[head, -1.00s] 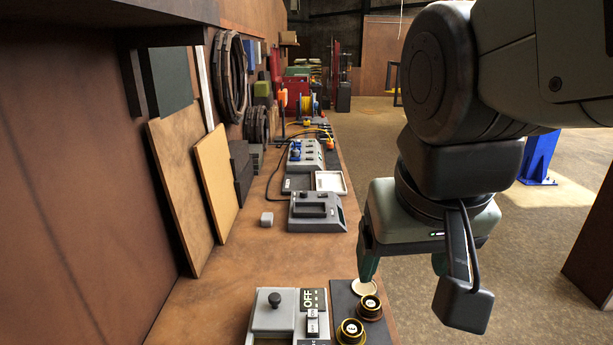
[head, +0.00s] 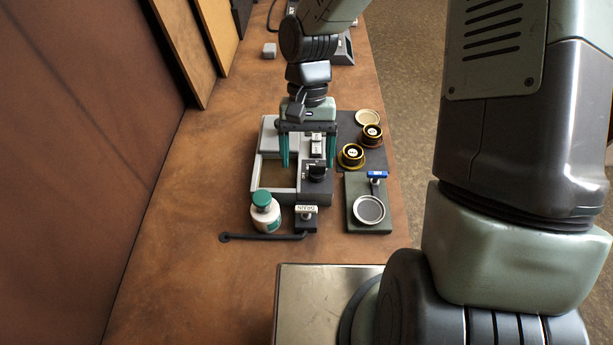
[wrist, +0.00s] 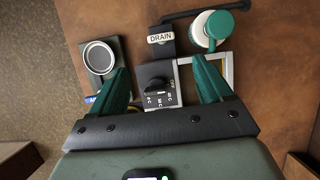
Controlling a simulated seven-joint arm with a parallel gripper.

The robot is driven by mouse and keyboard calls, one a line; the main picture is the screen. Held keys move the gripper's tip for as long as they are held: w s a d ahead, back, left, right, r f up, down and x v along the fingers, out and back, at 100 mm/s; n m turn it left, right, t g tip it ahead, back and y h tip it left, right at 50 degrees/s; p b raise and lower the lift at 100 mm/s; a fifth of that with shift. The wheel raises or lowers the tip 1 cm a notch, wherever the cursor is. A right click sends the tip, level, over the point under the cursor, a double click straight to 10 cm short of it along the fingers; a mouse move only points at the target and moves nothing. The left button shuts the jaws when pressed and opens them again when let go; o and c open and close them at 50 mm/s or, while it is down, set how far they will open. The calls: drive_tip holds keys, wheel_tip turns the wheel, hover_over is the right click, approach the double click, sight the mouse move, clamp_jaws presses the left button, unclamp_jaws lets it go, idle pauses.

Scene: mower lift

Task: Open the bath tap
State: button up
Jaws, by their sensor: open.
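A grey bath unit (head: 262,181) with a square open basin stands on the bench. A white DRAIN label (head: 306,209) sits on a black tap block at its near side, with a thin dark pipe running left. The label also shows in the wrist view (wrist: 160,38). A blue-tagged handle (head: 377,175) sits on a plate to the right. I cannot tell for sure which is the bath tap. My gripper (head: 307,158) is open and empty above the unit. In the wrist view, a black dial (wrist: 157,87) shows between its teal fingers, apart from the DRAIN label.
A white bottle with a green cap (head: 265,212) stands left of the DRAIN label, close to it. A round metal dish (head: 369,209) and two yellow-rimmed knobs (head: 351,155) are on the right. The bench is clear on the left.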

sight(306, 206)
drive_tip(key=x, duration=1.1)
drive_tip(key=c, duration=1)
drive_tip(key=shift+c, duration=0.2)
